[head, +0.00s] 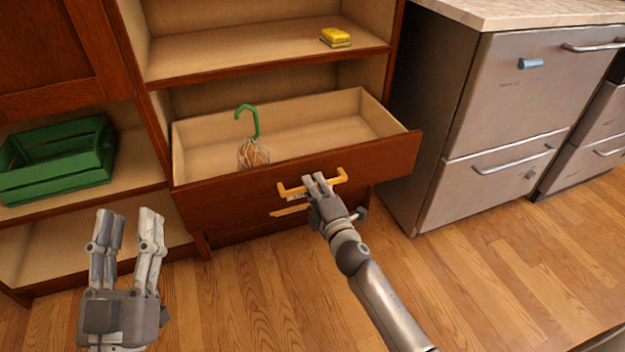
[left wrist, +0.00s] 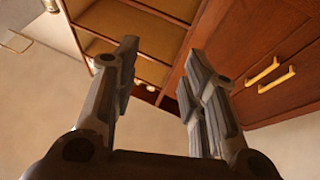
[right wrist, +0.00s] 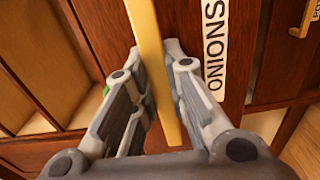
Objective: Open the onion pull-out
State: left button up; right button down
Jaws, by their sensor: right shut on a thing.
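The onion pull-out (head: 380,160) is a reddish-brown wooden drawer, standing out from the cabinet with its pale inside showing. My right gripper (head: 318,183) is shut on this handle. A net bag (head: 253,153) with a green hook hangs or stands in the drawer at its left; its contents are unclear. My left gripper (head: 127,222) is open and empty, in front of the cabinet at the lower left.
A second yellow handle (head: 288,210) sits just below on a lower front. A green crate (head: 57,160) stands on the left shelf. A yellow sponge-like block (head: 336,37) lies on the upper shelf. Steel drawer units (head: 510,110) stand at the right. The wooden floor (head: 500,270) is clear.

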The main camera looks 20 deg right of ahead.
pick_arm(q)
jog(key=shift+s+f+g, duration=0.2)
jog(key=shift+f+g, duration=0.1)
jog(key=shift+f, duration=0.2)
pick_arm(e)
jog(key=shift+s, duration=0.8)
jog(key=c, duration=1.4)
grip_release()
jog(key=shift+c, duration=0.2)
jog(key=s, duration=1.2)
jog(key=shift+d, duration=0.25)
